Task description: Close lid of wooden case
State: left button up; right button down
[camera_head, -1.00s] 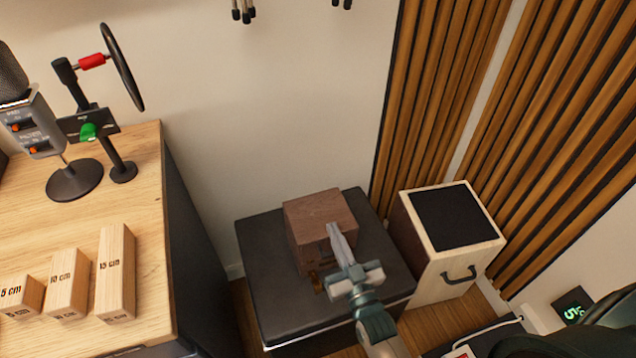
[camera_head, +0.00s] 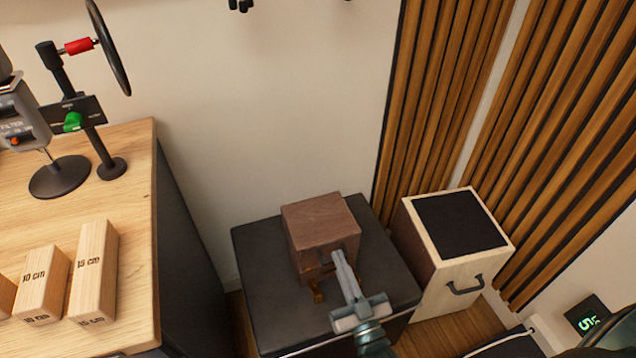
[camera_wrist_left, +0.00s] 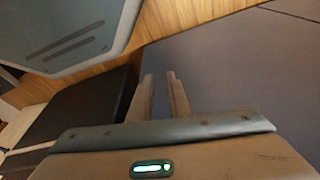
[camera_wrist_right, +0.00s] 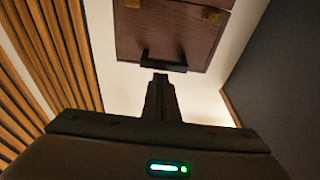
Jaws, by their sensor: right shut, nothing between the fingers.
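The wooden case (camera_head: 322,222) is a dark brown box on a black-topped stand. Its top looks flat and lowered in the head view, with no raised lid seen. Brass fittings (camera_head: 317,290) show low at its front. In the right wrist view the case (camera_wrist_right: 172,32) fills the top, with a dark handle-like bar (camera_wrist_right: 163,64) at its edge. My right gripper (camera_head: 338,256) is shut and empty, its tips at the case's front; I cannot tell whether they touch. My left gripper (camera_wrist_left: 160,78) shows only in its wrist view, fingers slightly parted, nothing between them.
The black stand top (camera_head: 262,290) has bare room around the case. A pale wooden box with a black top (camera_head: 455,225) stands at its right. A desk (camera_head: 125,190) with labelled wooden blocks (camera_head: 95,270) is at the left. The wall is close behind.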

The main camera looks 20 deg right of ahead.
pick_arm(q)
jog(key=shift+v, duration=0.8)
pick_arm(e)
jog(key=shift+s+f, duration=0.35)
jog(key=shift+f, duration=0.35)
